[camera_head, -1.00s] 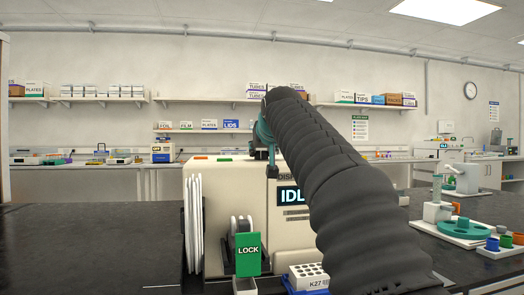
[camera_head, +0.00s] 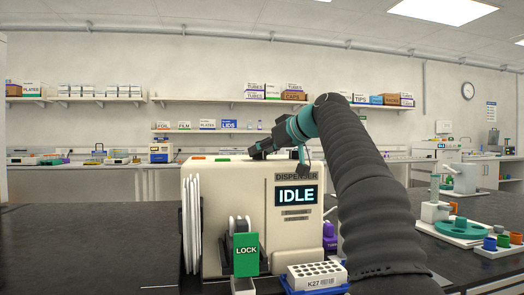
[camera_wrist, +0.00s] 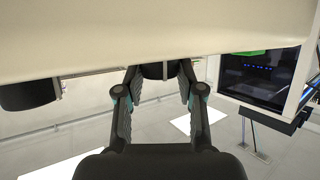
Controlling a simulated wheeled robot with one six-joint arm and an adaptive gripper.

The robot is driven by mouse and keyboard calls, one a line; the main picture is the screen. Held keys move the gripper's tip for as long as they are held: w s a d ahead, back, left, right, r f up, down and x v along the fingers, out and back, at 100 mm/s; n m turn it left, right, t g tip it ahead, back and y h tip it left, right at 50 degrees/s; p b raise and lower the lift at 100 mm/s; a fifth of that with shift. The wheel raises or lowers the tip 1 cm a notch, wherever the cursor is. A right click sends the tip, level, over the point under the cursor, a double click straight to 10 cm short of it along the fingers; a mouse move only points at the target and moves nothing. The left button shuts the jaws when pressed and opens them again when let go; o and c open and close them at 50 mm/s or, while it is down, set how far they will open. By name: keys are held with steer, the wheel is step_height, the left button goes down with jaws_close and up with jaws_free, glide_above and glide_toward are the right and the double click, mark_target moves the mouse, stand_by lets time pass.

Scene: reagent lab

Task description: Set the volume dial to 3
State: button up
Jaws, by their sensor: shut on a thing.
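The cream dispenser (camera_head: 228,200) stands on the dark bench, its display (camera_head: 297,195) reading IDLE. My gripper (camera_head: 258,152) is at the dispenser's top edge in the head view, its fingertips small and dark there. In the wrist view, my gripper (camera_wrist: 159,76) has its two fingers on either side of a dark round knob (camera_wrist: 158,70) on the cream body, apparently the volume dial. The gripper is shut on it. The dial's markings and setting do not show in either view.
A second dark knob-like part (camera_wrist: 29,94) sits left in the wrist view. A green LOCK tab (camera_head: 246,254) and a white K27 rack (camera_head: 316,275) are at the dispenser's front. The bench at left is clear.

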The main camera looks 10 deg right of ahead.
steer(key=shift+f, duration=0.1)
stand_by(0.3)
steer(key=o, duration=1.1)
steer(key=shift+o, duration=0.2)
steer(key=v, duration=1.2)
steer(key=shift+d, duration=0.2)
steer(key=shift+w, duration=0.1)
